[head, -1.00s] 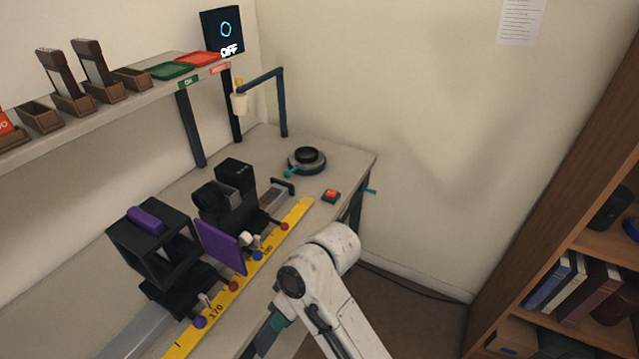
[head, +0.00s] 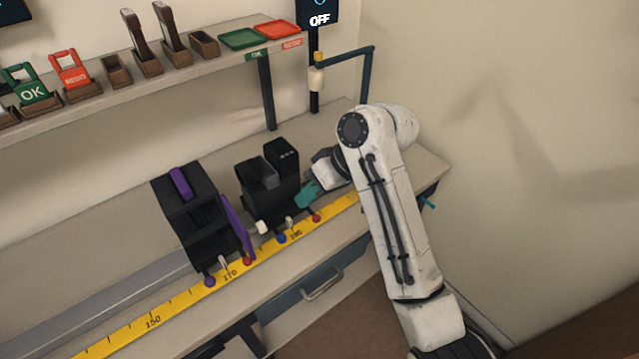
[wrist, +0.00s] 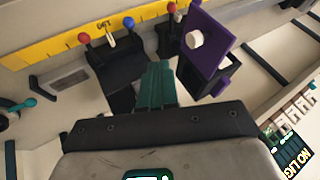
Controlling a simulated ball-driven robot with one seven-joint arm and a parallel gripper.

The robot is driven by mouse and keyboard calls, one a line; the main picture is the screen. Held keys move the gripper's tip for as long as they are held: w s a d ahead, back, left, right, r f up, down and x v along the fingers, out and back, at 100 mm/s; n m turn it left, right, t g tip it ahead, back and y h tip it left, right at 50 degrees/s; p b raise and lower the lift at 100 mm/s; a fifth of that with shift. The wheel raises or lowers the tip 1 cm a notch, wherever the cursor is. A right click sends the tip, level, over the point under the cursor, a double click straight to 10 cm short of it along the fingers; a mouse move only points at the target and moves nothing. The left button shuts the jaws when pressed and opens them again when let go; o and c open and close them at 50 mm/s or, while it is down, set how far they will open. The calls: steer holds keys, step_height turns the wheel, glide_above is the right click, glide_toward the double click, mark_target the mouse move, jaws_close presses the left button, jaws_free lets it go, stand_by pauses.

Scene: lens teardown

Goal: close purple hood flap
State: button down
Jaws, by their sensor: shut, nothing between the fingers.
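The purple hood flap (head: 236,225) stands upright, seen nearly edge-on, at the right side of a black hood box (head: 180,215) with a purple strip on top. Its white knob (head: 262,227) points right. In the wrist view the purple flap (wrist: 212,50) with its white knob (wrist: 195,39) stands in front of the black box frame, apparently swung out at an angle. My gripper (head: 307,193) has teal fingers, shut and empty, beside the right-hand black unit. In the wrist view the teal fingers (wrist: 157,75) lie left of the flap, apart from it.
A second black unit (head: 270,185) stands between the hood box and my gripper. A yellow ruler (head: 190,295) runs along the front, with red and blue ball-tipped levers beside it. A shelf (head: 90,115) with trays and tags hangs behind.

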steer(key=s+a+f+p, duration=0.2)
steer(key=a+f, duration=0.1)
steer(key=a, duration=0.3)
steer(key=shift+a+f, duration=0.2)
steer(key=shift+f, duration=0.15)
steer(key=shift+a+f, duration=0.1)
steer(key=shift+a, duration=0.05)
